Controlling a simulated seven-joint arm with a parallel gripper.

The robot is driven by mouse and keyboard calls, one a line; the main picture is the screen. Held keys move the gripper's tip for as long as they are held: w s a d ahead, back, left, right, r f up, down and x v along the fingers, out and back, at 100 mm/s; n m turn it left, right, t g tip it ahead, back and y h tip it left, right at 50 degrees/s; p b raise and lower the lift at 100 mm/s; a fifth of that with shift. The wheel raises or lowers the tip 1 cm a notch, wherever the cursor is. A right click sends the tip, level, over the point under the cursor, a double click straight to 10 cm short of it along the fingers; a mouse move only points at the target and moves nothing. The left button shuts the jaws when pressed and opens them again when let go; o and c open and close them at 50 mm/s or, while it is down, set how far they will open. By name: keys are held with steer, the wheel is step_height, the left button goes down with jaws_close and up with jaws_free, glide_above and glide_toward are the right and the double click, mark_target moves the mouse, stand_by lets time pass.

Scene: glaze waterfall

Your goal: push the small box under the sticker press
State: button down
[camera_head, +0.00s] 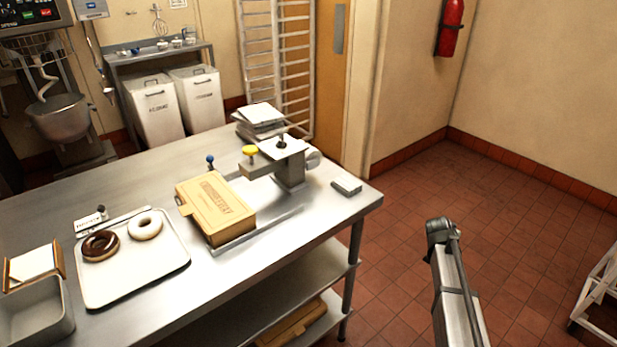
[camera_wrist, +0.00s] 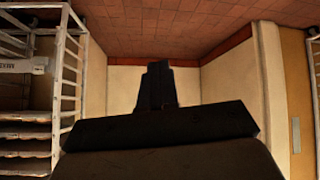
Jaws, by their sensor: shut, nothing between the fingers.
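The small box (camera_head: 214,204), tan-yellow with printing on its lid, lies closed on the steel table in the head view. It rests by a low metal guide (camera_head: 262,229) in front of the sticker press. The sticker press (camera_head: 289,172) is a grey metal stand with a white plate on top and an arm with a yellow knob reaching left. The box is apart from the press head, to its left and nearer. My gripper (camera_wrist: 156,86) shows dark and shut in the wrist view, with nothing between its fingers. It is away from the table, facing floor and wall.
A white tray (camera_head: 131,283) with two donuts and a grey bin (camera_head: 38,318) stand left of the box. A blue-knobbed post (camera_head: 210,162) stands behind it. A small grey block (camera_head: 347,185) lies right of the press; stacked sheets (camera_head: 259,121) lie behind.

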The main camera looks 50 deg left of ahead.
steer(key=s+a+r+t+y, duration=0.3)
steer(key=a+r+y, duration=0.2)
steer(key=a+r, duration=2.15)
steer(key=s+a+r+m+y, duration=0.1)
steer(key=s+a+r+y, duration=0.2)
steer(key=s+a+r, duration=1)
steer(key=s+a+f+m+g+h, duration=0.1)
steer(key=s+a+f+g+h, duration=0.1)
steer(key=s, duration=1.1)
steer(key=s+a+f+m+g+h, duration=0.1)
steer(key=s+a+f+g+h, duration=0.1)
steer(key=s, duration=1.2)
steer(key=s+a+f+m+g+h, duration=0.1)
steer(key=s+a+g, duration=0.4)
steer(key=s, duration=0.9)
steer(key=shift+a+f+g+h, duration=0.4)
steer(key=shift+a+f+h, duration=0.1)
steer(key=shift+a+f, duration=0.85)
steer(key=s+d+g+h, duration=0.2)
steer(key=s+d+h, duration=0.15)
steer(key=s, duration=1.15)
step_height(320, 180, down, 8)
steer(key=shift+w+d+f, duration=0.1)
steer(key=shift+f, duration=0.15)
steer(key=w, duration=0.1)
steer(key=w+f, duration=0.1)
steer(key=w, duration=0.1)
steer(key=shift+w, duration=0.5)
